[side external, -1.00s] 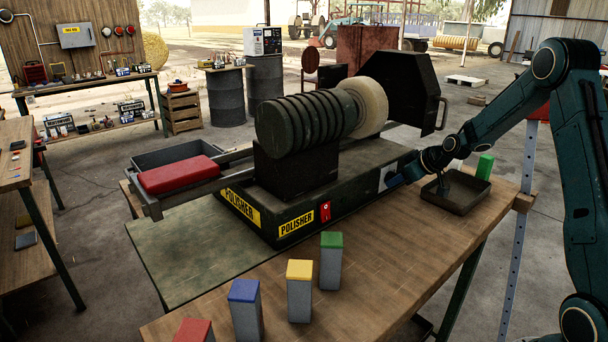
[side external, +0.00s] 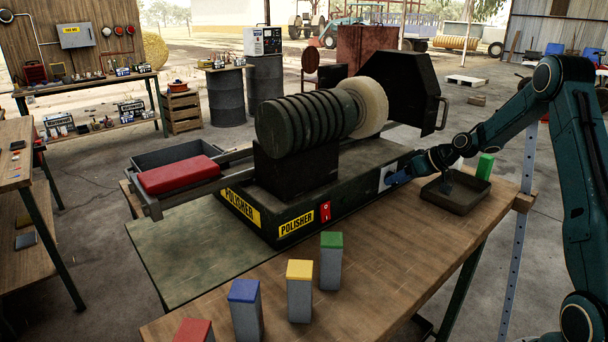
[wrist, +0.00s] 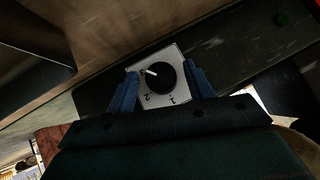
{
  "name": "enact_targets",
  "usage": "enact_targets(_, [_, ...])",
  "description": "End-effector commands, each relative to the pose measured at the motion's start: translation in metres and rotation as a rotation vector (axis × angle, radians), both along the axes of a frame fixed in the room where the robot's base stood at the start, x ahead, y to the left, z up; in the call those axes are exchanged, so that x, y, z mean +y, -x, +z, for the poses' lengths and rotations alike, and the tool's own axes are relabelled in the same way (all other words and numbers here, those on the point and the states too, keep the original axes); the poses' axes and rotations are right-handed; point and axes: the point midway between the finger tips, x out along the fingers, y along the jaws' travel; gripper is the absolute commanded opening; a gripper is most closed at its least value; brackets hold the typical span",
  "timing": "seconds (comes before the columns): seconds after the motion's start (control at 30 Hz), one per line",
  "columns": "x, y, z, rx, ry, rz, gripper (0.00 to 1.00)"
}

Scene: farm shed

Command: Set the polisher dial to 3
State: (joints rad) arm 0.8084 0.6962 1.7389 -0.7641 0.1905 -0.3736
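The polisher (side external: 330,190) stands on the wooden bench. Its dial is a round black knob (wrist: 162,80) with a white pointer line, on a pale square plate (wrist: 180,93). The plate's edge also shows in the side view (side external: 383,178). In the wrist view the pointer aims up and left, at a partly blurred mark that looks like 3. The marks 2 and 1 read clearly below the knob. My gripper (side external: 397,178) is at the plate. In the wrist view its blue fingers stand apart on both sides of the dial, with gaps between them and the knob.
A shallow dark tray (side external: 456,206) lies just right of my gripper, with a green-topped block (side external: 485,166) behind it. A red switch (side external: 325,211) is on the polisher's front. Several colour-topped blocks stand at the bench's front, including a yellow one (side external: 299,290).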

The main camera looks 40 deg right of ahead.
Motion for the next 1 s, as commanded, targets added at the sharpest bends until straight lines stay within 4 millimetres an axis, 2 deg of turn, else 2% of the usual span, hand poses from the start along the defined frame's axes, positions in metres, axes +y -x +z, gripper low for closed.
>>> enact_targets(0.37, [-0.001, 0.001, 0.001, 0.0, 0.002, -0.001, 0.57])
enact_targets(0.57, [-0.004, 0.008, 0.008, -0.001, 0.003, -0.002, 0.57])
enact_targets(0.77, [-0.01, 0.025, 0.024, -0.001, 0.003, -0.003, 0.57])
enact_targets(1.0, [-0.02, 0.054, 0.051, -0.001, 0.004, -0.003, 0.57])
